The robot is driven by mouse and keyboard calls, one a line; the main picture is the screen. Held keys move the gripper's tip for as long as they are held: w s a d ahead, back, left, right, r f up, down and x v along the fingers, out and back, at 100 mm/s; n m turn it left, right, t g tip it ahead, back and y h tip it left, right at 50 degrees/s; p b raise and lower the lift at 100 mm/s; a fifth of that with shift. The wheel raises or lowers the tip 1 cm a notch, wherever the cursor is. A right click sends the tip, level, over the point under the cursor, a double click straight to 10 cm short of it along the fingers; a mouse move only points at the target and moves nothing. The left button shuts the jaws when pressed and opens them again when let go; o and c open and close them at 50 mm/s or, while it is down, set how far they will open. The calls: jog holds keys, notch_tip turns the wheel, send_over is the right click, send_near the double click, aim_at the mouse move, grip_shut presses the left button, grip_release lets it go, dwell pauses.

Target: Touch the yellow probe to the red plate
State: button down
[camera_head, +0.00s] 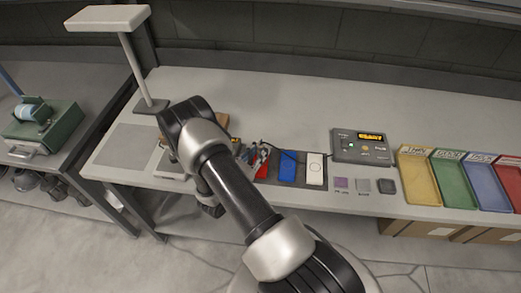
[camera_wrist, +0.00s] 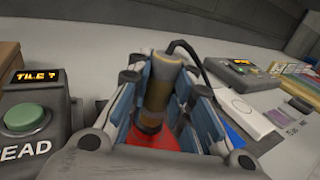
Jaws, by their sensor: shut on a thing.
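In the wrist view my gripper (camera_wrist: 155,112) is shut on the yellow probe (camera_wrist: 158,80), an amber-brown cylinder with a dark cable at its top. The probe stands close to upright between the fingers. The red plate (camera_wrist: 150,137) lies directly below the probe's lower end, partly covered by the fingers. I cannot tell whether the tip touches it. In the head view my arm hides most of the gripper and the probe. A bit of red shows beside the arm, left of the blue plate (camera_head: 288,164). A white plate (camera_head: 315,169) lies right of the blue one.
A reader box with a green button (camera_wrist: 25,116) and a lit display stands close left of my gripper. A grey meter box (camera_head: 361,145) is behind the white plate. Small tiles (camera_head: 362,186) and coloured trays (camera_head: 418,178) lie to the right. A lamp-like stand (camera_head: 135,55) rises at left.

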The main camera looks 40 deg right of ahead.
jog(key=shift+f+b, duration=0.5)
jog(key=shift+f, duration=0.1)
dwell(1.4)
jog(key=shift+r, duration=0.1)
jog(key=shift+r+p, duration=2.4)
jog(key=shift+r, duration=1.15)
